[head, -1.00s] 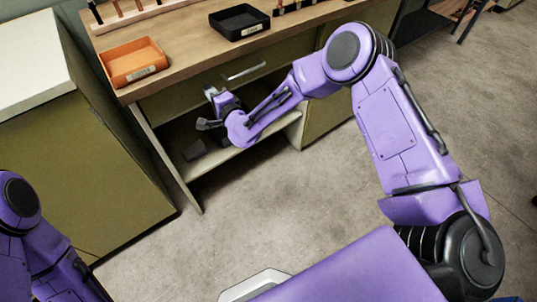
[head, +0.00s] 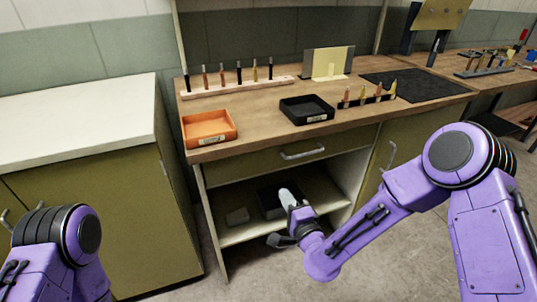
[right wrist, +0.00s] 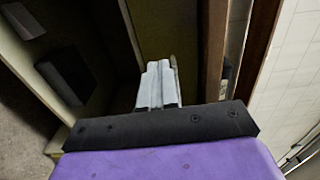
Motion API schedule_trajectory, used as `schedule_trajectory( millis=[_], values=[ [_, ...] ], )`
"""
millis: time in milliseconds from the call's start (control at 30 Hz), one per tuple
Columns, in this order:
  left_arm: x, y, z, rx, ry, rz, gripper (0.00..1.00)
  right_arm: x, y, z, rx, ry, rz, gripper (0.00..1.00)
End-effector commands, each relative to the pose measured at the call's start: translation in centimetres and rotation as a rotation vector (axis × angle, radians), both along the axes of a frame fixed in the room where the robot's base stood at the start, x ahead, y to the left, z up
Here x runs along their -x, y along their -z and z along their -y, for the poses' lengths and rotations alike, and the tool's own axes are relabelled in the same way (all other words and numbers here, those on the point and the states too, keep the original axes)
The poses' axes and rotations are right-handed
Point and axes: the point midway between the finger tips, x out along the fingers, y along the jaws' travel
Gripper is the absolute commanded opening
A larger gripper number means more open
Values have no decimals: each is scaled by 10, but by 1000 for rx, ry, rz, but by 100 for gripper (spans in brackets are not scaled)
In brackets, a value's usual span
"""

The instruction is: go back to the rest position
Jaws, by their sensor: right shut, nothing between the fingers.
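My right gripper (head: 287,197) is in front of the open shelf space under the workbench, below the drawer handle. Its fingers are shut with nothing between them; they also show together in the right wrist view (right wrist: 158,85). The right arm reaches in from the right of the head view. My left arm shows at the lower left of the head view, but its gripper is out of the picture.
The workbench (head: 260,118) carries an orange tray (head: 208,128), a black tray (head: 306,109), tool racks and a dark mat (head: 415,90). Its drawer handle (head: 303,153) juts out. Dark items lie on the shelf (head: 255,232) below. A white-topped cabinet (head: 80,125) stands left. Floor shows in front.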

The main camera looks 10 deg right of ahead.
Motion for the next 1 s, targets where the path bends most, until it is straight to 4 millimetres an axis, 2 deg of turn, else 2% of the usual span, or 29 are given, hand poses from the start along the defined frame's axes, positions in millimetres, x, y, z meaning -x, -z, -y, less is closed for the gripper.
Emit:
schedule_trajectory(
  millis=[67, 133, 167, 233, 267, 300, 367, 400, 467, 500, 600, 700, 800, 1000],
  values=[
    [0, 0, 0, 0, 0, 0, 28, 0, 0, -1, 14, -2, 2, 0],
    [0, 0, 0, 0, 0, 0, 28, 2, 9, -2, 112, -8, -21, 0],
    [0, 0, 0, 0, 0, 0, 28, 7, 21, 1, 186, -6, -60, 0],
    [0, -5, 0, 0, 0, 0, 28, 31, 59, 15, 380, -12, -198, 0],
    [0, -10, 0, 0, 0, 0, 28, 47, 76, 23, 460, -22, -270, 0],
    [0, -16, 0, 0, 0, 0, 28, 71, 100, 36, 570, -41, -373, 0],
    [0, -26, 0, 0, 0, 0, 28, 112, 130, 56, 715, -81, -525, 0],
    [0, -33, 0, 0, 0, 0, 28, 142, 146, 71, 802, -110, -625, 0],
    [0, -43, 0, 0, 0, 0, 28, 188, 164, 95, 916, -154, -771, 0],
    [0, -50, 0, 0, 0, 0, 28, 218, 171, 110, 980, -181, -860, 0],
    [0, -64, 0, 0, 0, 0, 28, 280, 175, 143, 1091, -229, -1041, 0],
    [0, -74, 0, 0, 0, 0, 28, 320, 171, 164, 1151, -249, -1144, 0],
    [0, -81, 0, 0, 0, 0, 28, 338, 169, 169, 1177, -278, -1177, 0],
    [0, -81, 0, 0, 0, 0, 28, 340, 170, 169, 1178, -282, -1181, 0]
  ],
)
